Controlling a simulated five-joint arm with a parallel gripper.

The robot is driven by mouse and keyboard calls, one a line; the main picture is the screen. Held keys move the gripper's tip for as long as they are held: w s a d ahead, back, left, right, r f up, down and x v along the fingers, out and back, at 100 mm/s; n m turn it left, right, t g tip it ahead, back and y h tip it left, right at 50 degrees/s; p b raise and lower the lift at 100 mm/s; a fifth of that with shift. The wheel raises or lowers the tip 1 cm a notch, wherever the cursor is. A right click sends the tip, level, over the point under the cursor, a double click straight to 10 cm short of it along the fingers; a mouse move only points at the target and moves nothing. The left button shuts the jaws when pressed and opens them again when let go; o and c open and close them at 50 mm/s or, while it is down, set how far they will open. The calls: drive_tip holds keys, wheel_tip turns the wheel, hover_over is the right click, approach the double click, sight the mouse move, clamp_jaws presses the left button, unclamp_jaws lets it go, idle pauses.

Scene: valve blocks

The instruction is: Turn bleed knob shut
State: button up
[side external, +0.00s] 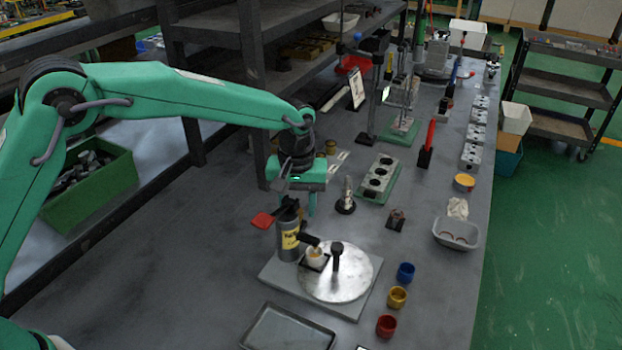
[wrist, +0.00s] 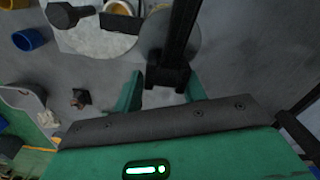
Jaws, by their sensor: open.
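My gripper (side external: 312,208) points down, open and empty, beside the top of a dark cylinder with a yellow label (side external: 289,240). In the wrist view, my two jaws (wrist: 162,92) stand apart, with a small black block between or just beyond their tips. The block joins a black bar (wrist: 182,25) above a grey disc. A red grip (side external: 264,220) shows left of the cylinder. A round metal plate (side external: 355,278) carries a black knob-topped post (side external: 336,250); the plate also shows in the wrist view (wrist: 100,43). I cannot tell which part is the bleed knob, or whether the jaws touch anything.
Blue (side external: 405,272), yellow (side external: 397,297) and red cups (side external: 386,326) stand right of the plate. A grey tray (side external: 290,330) lies in front. A dark-based upright piece (side external: 346,198) stands close right of my gripper. The bench's left is clear.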

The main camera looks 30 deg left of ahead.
clamp_jaws()
drive_tip(key=shift+m, duration=0.5)
drive_tip(key=m, duration=1.1)
idle(0.5)
unclamp_jaws()
